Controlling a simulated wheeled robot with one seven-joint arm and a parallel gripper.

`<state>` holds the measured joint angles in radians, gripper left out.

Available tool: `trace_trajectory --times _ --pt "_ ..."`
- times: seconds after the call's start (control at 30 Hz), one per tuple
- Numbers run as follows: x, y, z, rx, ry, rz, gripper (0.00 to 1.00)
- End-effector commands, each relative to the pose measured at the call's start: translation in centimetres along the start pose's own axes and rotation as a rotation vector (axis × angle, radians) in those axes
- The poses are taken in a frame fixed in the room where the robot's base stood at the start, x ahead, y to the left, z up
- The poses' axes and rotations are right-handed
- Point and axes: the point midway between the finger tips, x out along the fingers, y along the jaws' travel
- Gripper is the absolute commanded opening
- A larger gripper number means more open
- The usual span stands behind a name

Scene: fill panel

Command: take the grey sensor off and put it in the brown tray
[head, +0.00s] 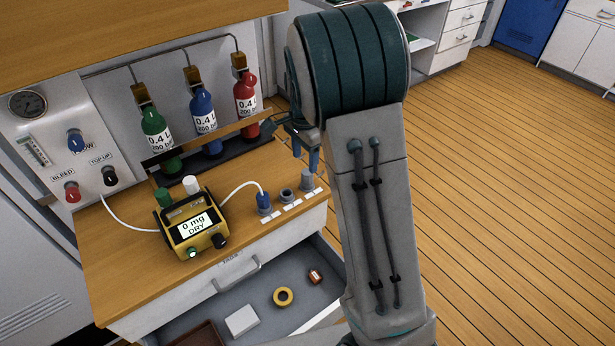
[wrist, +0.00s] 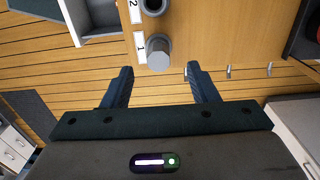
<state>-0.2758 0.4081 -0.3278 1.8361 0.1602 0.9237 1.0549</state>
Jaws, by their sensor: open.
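The grey sensor (head: 307,180) looks like a short grey cylinder standing upright at the right end of a row of labelled holders on the wooden counter. In the wrist view the grey sensor (wrist: 158,52) stands beside the label "1". My gripper (head: 306,157) is open just above it. In the wrist view my gripper (wrist: 160,72) has its blue fingers apart, one on each side of the sensor's line, with none touching it. The brown tray (head: 200,338) shows only in part, at the bottom left of the open drawer.
A blue plug (head: 263,200) and a dark ring holder (head: 287,195) sit left of the sensor. A yellow meter (head: 195,222) reads "0 mg DRY".

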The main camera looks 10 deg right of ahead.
Motion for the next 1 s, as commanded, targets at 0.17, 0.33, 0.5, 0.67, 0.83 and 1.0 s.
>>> trace_trajectory --times 0.17,0.33,0.5,0.67,0.83,1.0 --pt "1.4 0.1 0.0 0.001 -0.001 0.0 0.54" --pt "3.4 0.2 -0.3 0.0 -0.001 0.004 0.54" --pt "5.8 0.3 -0.6 0.001 -0.001 0.002 0.54" --pt "6.6 0.2 -0.5 -0.001 0.0 0.0 0.54" --pt "6.6 0.2 -0.5 -0.001 0.0 -0.001 0.54" --pt "6.6 0.2 -0.5 -0.001 0.0 -0.001 0.09"
